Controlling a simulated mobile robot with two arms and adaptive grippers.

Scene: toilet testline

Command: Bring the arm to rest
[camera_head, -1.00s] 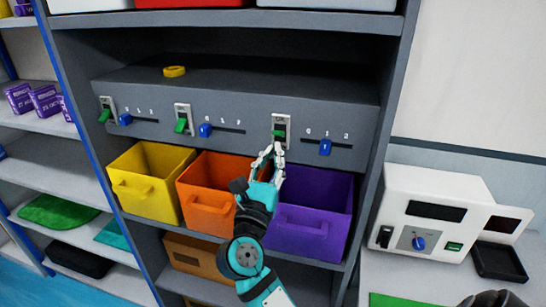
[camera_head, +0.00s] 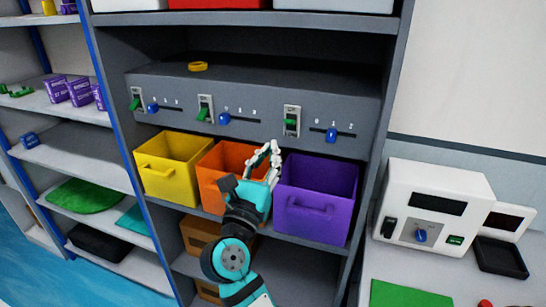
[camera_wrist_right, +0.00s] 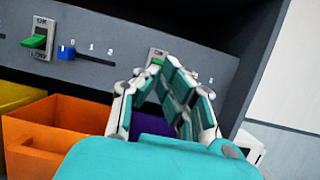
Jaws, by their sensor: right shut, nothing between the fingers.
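My right gripper (camera_head: 270,150) is shut and empty. In the head view it stands in front of the orange bin (camera_head: 213,172) and the left edge of the purple bin (camera_head: 317,193), below the third switch. In the right wrist view the fingertips (camera_wrist_right: 158,72) come together in front of the grey panel (camera_wrist_right: 118,52). They hide part of a switch there. My right arm reaches up from the bottom of the head view. My left gripper is not in view.
The panel carries green switches (camera_head: 292,121) and blue sliders (camera_head: 331,135). A yellow bin (camera_head: 170,170) stands left. A white device (camera_head: 436,205) with a black tray (camera_head: 501,257) is at right. A side shelf (camera_head: 75,150) is at left.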

